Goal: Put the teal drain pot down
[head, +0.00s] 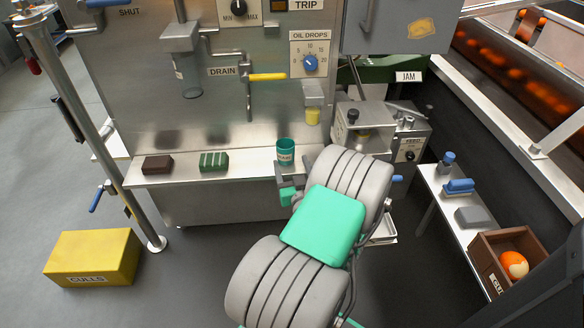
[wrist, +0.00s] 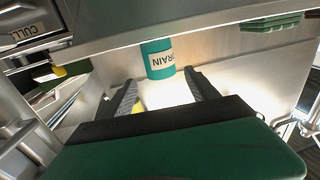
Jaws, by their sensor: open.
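The teal drain pot (head: 285,151), with a white label, stands upright on the steel shelf (head: 240,170) in front of the machine. In the wrist view the pot (wrist: 158,60) appears upside down, its label reading DRAIN. My gripper (head: 287,176) is just in front of the pot in the head view, partly hidden by my arm. In the wrist view my gripper (wrist: 160,82) is open, its two dark fingers spread wider than the pot. Nothing is held between them, and the pot appears just beyond the fingertips.
A dark brown block (head: 157,165) and a green striped block (head: 213,161) lie left of the pot on the shelf. A yellow-handled drain tap (head: 266,77) and a small yellow cup (head: 312,116) are above. A side bench (head: 437,186) stands right.

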